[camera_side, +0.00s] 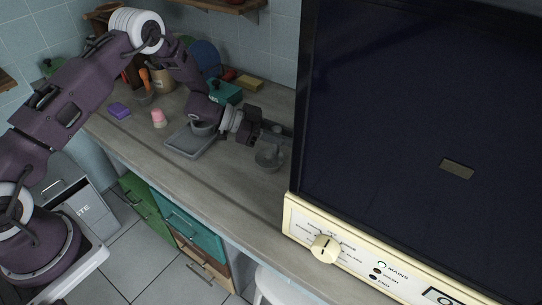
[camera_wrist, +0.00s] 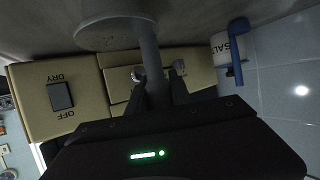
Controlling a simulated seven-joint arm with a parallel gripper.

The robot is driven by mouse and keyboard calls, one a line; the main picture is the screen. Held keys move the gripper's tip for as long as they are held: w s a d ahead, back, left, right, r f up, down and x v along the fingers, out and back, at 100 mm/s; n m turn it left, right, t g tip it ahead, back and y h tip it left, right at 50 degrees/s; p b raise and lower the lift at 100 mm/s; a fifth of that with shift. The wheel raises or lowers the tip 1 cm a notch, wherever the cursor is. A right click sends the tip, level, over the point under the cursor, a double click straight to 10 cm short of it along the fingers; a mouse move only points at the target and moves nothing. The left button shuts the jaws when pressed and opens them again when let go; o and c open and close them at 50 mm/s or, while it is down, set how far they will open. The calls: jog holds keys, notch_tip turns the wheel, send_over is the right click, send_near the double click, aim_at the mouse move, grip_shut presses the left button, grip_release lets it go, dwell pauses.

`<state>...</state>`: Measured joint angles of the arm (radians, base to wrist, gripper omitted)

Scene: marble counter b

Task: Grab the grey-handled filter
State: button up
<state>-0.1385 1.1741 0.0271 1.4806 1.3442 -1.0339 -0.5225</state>
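The grey-handled filter (camera_wrist: 112,28) shows its cup at the top of the wrist view. Its grey handle (camera_wrist: 151,62) runs down between the two dark fingers of my gripper (camera_wrist: 158,82). The fingers lie close against both sides of the handle and appear shut on it; the exact contact is dark. In the side view the filter's round bowl (camera_side: 268,158) is just below my gripper (camera_side: 275,135), over the counter. I cannot tell whether the bowl touches the counter.
A large dark-fronted appliance (camera_side: 420,120) with a cream control panel stands close on the right. A grey tray (camera_side: 188,143) lies left of my gripper. A pink cup (camera_side: 159,118) and a purple block (camera_side: 119,111) stand farther left. A blue-handled salt container (camera_wrist: 228,50) shows in the wrist view.

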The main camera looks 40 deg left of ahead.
grip_shut()
dwell(1.1)
